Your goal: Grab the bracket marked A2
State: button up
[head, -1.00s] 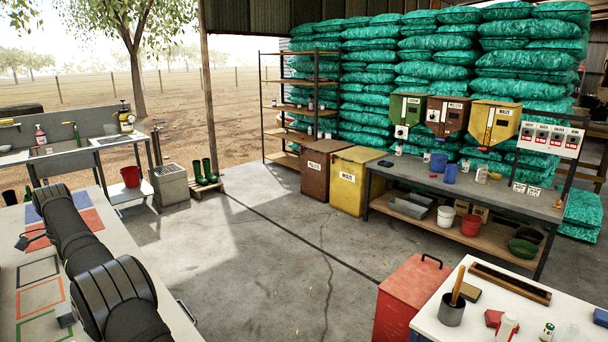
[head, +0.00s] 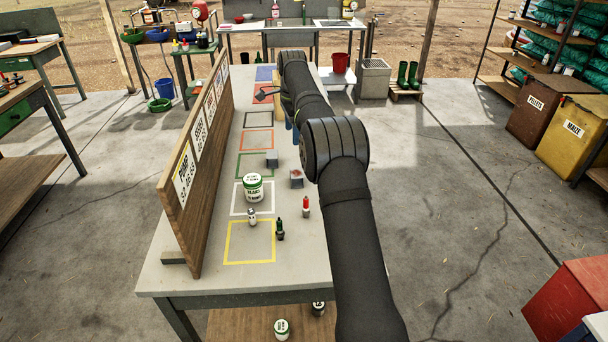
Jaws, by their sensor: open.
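I cannot make out a bracket marked A2; no such marking is readable. On the workbench (head: 172,272), a small grey block-like piece (head: 272,159) lies by the green outline. A second grey piece (head: 296,179) with a reddish top lies to its right, close to my arm. Either could be a bracket; I cannot tell. A dark piece (head: 262,95) shows left of my forearm near the red mat; what it is stays unclear. My arm reaches along the bench's right side, and its far end hides my gripper.
A white-and-green can (head: 252,187) stands in the white outline. Small bottles, one black and green (head: 280,230) and one red-topped (head: 306,207), stand nearer. A wooden board (head: 200,165) with labels walls the bench's left side. The yellow outline (head: 250,242) is mostly clear.

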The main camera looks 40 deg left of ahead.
jog(key=n+y, duration=0.1)
jog(key=n, duration=0.3)
jog(key=n+t+y, duration=0.3)
jog(key=n, duration=1.1)
send_near(297, 173)
jog(key=x, duration=0.5)
jog(key=shift+w+d+f, duration=0.2)
jog(key=shift+d+f, duration=0.05)
jog(key=shift+d, duration=0.05)
jog(key=shift+s+a+x, duration=0.1)
jog(key=shift+a+x, duration=0.1)
jog(key=shift+x, duration=1.1)
jog(key=shift+s+a+x, duration=0.15)
jog(key=shift+x, duration=1.15)
jog(key=shift+r, duration=0.1)
jog(key=c, duration=1.3)
